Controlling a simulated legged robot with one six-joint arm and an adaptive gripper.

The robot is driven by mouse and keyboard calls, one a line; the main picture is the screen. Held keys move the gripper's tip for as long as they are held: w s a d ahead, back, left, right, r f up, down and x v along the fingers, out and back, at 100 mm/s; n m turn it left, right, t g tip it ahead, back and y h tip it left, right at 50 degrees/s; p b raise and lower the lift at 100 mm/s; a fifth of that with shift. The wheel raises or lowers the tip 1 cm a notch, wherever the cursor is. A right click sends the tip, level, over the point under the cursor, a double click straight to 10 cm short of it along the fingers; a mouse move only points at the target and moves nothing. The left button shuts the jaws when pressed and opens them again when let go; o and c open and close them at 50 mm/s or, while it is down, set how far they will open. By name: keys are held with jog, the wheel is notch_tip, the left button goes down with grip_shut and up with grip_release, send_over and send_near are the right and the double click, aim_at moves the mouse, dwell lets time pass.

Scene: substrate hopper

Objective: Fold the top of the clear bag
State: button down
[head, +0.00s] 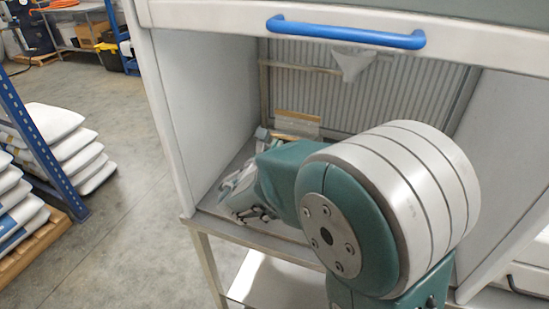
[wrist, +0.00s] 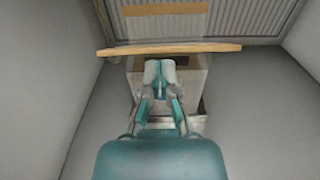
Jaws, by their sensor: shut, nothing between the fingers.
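My gripper (wrist: 160,66) is shut and empty in the middle of the wrist view. Just beyond its fingertips is a pale, boxy, partly see-through shape (wrist: 191,80), which may be the clear bag. A tan strip (wrist: 168,48) runs across its top. I cannot tell whether the fingertips touch it. In the head view, a pale thing with a tan strip (head: 297,118) stands at the back of the hopper, its lower part hidden by my arm. My gripper (head: 236,190) shows at the left inside the hopper, its fingertips unclear.
The hopper has a side wall (head: 205,110), a ribbed back panel (head: 415,95) and a raised front with a blue handle (head: 345,32). A small whitish funnel-shaped thing (head: 352,62) hangs at the back. Stacked white sacks (head: 55,122) and a blue rack post (head: 42,140) stand outside, left.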

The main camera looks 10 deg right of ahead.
aim_at(283, 135)
jog(key=shift+w+d+r+g+y, duration=0.35)
jog(key=shift+w+r+g, duration=0.05)
jog(key=shift+r+g, duration=0.15)
jog(key=shift+w+d+r+g+y, duration=0.35)
jog(key=shift+r+g, duration=0.1)
jog(key=shift+r, duration=0.05)
jog(key=shift+w+d+r+g+y, duration=0.4)
jog(key=shift+w+r+g+y, duration=0.05)
jog(key=shift+w+g, duration=0.25)
jog(key=shift+w+d+r+g+y, duration=0.35)
jog(key=shift+w+r+g+y, duration=0.1)
jog(key=shift+w+g, duration=0.25)
jog(key=shift+w+d+r+g+y, duration=0.3)
jog(key=shift+w+d+g+y, duration=0.4)
jog(key=shift+w+g, duration=0.25)
jog(key=shift+w+d+r+g+y, duration=0.1)
jog(key=shift+w+d+g+y, duration=0.35)
jog(key=shift+w+g, duration=0.25)
jog(key=shift+w+d, duration=0.5)
jog(key=shift+w, duration=0.2)
jog(key=shift+w+d, duration=0.45)
jog(key=shift+w, duration=0.2)
